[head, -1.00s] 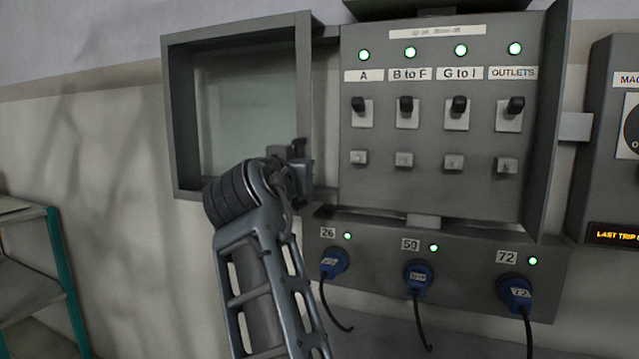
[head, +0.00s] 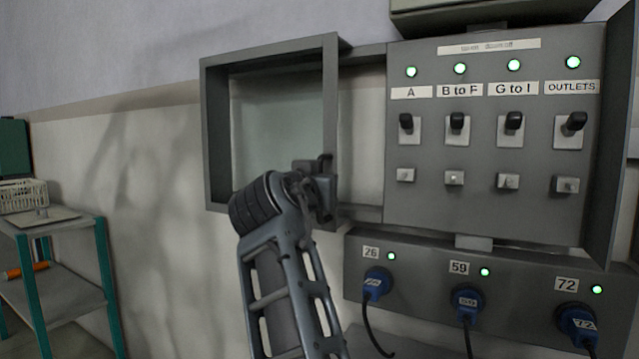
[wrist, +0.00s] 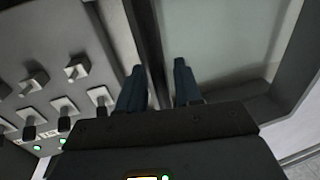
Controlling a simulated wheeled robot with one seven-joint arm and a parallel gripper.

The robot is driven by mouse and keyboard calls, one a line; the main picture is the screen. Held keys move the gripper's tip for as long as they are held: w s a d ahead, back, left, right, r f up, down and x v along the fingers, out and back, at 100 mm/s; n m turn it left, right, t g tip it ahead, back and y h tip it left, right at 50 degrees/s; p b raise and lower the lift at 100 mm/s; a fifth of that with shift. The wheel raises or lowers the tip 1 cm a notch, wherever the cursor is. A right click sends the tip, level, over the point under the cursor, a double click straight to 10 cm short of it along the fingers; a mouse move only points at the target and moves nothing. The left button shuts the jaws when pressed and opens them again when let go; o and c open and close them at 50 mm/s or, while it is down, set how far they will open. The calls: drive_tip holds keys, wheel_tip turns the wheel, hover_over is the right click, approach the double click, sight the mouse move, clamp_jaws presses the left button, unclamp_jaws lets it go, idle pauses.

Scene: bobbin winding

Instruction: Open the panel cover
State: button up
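The panel cover (head: 331,90), a grey box-like frame with a pale see-through pane, stands left of the grey switch panel (head: 480,210). The panel's switches and labels are uncovered. My gripper (head: 322,182) is at the cover's right upright, in its lower half. In the wrist view, my gripper (wrist: 158,82) has its two dark fingers apart, with the cover's edge (wrist: 146,35) running between them. The right finger looks close to that edge; I cannot tell whether either finger touches it. My forearm hides part of the cover's bottom.
Several black switches sit on the panel under green lights. Below, an outlet box (head: 420,262) holds blue plugs with hanging black cables. A side flange (head: 612,140) projects at the panel's right. A shelf (head: 60,290) with teal posts stands at left; the wall between is clear.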

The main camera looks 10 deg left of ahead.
drive_tip(key=s, duration=0.7)
drive_tip(key=shift+s+a, duration=0.35)
drive_tip(key=shift+a, duration=0.1)
